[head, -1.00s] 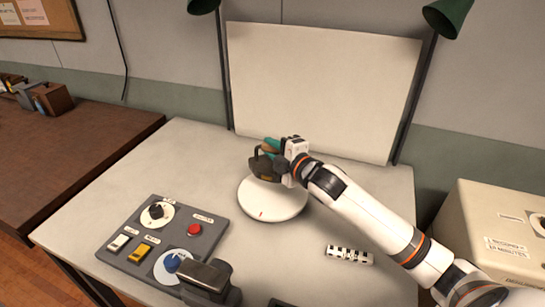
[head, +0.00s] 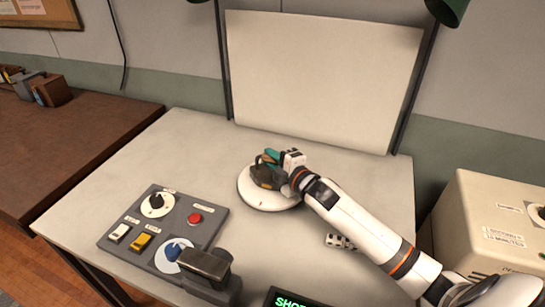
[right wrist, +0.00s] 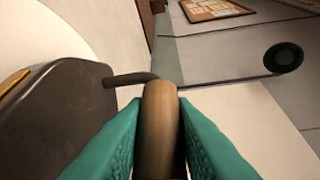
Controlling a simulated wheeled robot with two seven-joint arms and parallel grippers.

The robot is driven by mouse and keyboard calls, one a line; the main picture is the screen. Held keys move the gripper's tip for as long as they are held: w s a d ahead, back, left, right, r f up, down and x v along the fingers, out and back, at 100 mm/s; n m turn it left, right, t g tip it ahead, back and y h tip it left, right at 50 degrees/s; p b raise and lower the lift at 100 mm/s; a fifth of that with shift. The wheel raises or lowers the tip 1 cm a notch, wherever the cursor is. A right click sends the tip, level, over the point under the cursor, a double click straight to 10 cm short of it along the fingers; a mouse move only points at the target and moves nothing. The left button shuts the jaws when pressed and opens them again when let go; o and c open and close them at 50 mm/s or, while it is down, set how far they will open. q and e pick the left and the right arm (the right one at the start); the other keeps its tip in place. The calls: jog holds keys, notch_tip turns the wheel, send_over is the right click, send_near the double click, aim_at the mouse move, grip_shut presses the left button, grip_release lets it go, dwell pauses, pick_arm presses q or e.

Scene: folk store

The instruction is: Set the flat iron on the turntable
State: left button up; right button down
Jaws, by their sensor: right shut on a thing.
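The flat iron (head: 262,177) is a dark iron with a brown handle, and it is at the white round turntable (head: 258,203) in the head view. It looks low over the disc or on it; I cannot tell whether it touches. My right gripper (head: 272,158), with green fingers, is shut on the handle. In the right wrist view the green fingers sit on both sides of the wooden handle (right wrist: 160,120), with the dark iron body (right wrist: 55,110) at left. My left gripper is not in view.
A grey control panel (head: 140,217) with knobs, switches and a red button lies left of the turntable. A dark block (head: 207,268) stands at the front. A white backdrop (head: 320,75) stands behind. A checkered strip (head: 338,241) is partly behind my arm. A beige box (head: 490,225) is at right.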

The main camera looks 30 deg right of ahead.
jog(key=c, duration=1.2)
grip_release()
jog(key=shift+c, duration=0.2)
jog(key=shift+s+r, duration=0.1)
jog(key=shift+s, duration=0.05)
jog(key=s+d+r+b, duration=0.1)
jog(key=s, duration=1)
jog(key=shift+s+d+r, duration=0.2)
jog(key=shift+s+d, duration=0.1)
jog(key=shift+d, duration=0.1)
